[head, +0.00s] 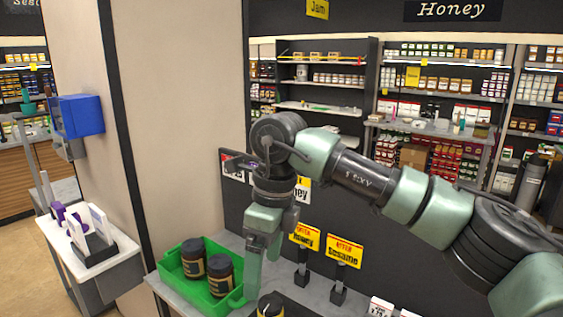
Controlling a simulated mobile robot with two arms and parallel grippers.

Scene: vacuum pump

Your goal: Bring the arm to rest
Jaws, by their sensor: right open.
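My right arm comes in from the right and bends down over the counter. Its pale green gripper (262,268) points down beside the right end of the green crate (172,282). The gripper is open and I see nothing held in it. Two dark jars, a left one (193,262) and a right one (220,275), stand in the crate. A third dark jar (270,306) shows at the bottom edge, mostly cut off, just below the gripper. My left gripper is not in view.
A dark partition (400,262) rises behind. A beige pillar (195,110) stands left. Stocked shelves fill the back.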

